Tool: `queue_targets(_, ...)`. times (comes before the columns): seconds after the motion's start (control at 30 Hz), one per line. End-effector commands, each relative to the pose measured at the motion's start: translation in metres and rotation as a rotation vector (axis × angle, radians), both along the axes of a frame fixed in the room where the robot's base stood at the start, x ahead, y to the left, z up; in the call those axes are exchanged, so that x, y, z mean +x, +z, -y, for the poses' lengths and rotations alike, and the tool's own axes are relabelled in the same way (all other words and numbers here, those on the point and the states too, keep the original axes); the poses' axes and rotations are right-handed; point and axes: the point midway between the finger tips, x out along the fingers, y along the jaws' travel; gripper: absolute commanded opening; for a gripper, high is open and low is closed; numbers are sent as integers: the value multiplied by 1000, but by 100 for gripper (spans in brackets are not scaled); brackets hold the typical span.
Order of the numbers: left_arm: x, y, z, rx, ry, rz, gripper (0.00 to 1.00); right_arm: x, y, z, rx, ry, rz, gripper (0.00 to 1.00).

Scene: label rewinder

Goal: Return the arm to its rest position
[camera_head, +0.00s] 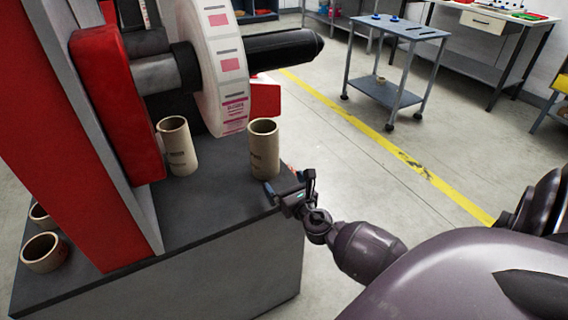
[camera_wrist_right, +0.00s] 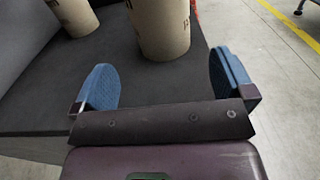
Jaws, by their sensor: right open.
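My right gripper (camera_head: 291,186) is at the right front corner of the dark machine table. It is open, and its two blue fingers stand wide apart in the right wrist view (camera_wrist_right: 163,85). Nothing is between the fingertips. A cardboard core (camera_head: 264,150) stands upright on the table just beyond the gripper; it also shows ahead of the fingers in the right wrist view (camera_wrist_right: 160,28). The right arm (camera_head: 365,250) reaches in from the lower right. My left gripper is not in view.
A second core (camera_head: 177,146) stands upright near the red machine frame (camera_head: 115,105). A label roll (camera_head: 213,65) sits on the spindle above the table (camera_head: 225,215). Two more cores (camera_head: 43,252) are at the left. A grey cart (camera_head: 388,92) stands beyond open floor.

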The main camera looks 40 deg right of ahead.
Motion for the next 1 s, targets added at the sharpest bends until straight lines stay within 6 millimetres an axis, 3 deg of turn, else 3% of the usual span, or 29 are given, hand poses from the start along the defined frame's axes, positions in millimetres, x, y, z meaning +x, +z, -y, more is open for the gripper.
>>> queue_targets(0.4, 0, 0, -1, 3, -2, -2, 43, -1, 0, 0, 8, -3, 1, 100)
queue_targets(0.53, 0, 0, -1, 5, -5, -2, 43, -17, -4, -1, 143, -55, 17, 100)
queue_targets(0.67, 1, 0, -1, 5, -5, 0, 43, -60, -15, -1, 488, -210, 60, 100)
queue_targets(0.83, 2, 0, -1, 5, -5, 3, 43, -140, -39, -7, 1050, -534, 128, 100)
queue_targets(1.0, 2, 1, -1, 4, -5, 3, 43, -224, -59, -33, 1534, -932, 194, 100)
